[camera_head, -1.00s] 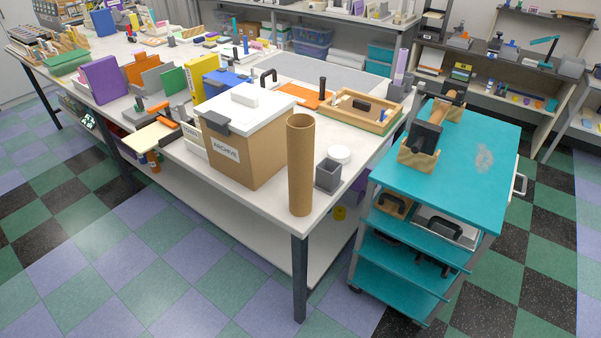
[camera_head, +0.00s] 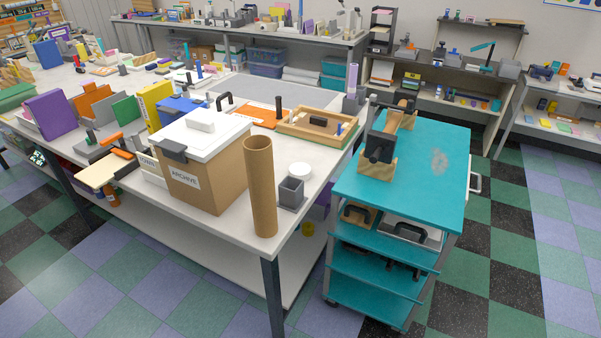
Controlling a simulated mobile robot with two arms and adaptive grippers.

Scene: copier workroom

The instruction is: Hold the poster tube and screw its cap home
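The brown cardboard poster tube (camera_head: 261,188) stands upright near the front corner of the white worktable (camera_head: 229,226). Its top end is open and dark inside. A round white cap-like disc (camera_head: 300,170) lies on the table to the right of the tube, behind a small grey square cup (camera_head: 290,192); I cannot tell for sure that it is the tube's cap. Neither of my grippers is in view.
A lidded archive box (camera_head: 208,170) stands just left of the tube. A wooden tray (camera_head: 318,139) lies behind the disc. A teal cart (camera_head: 425,185) stands right of the table. Checkered floor at the lower right is clear.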

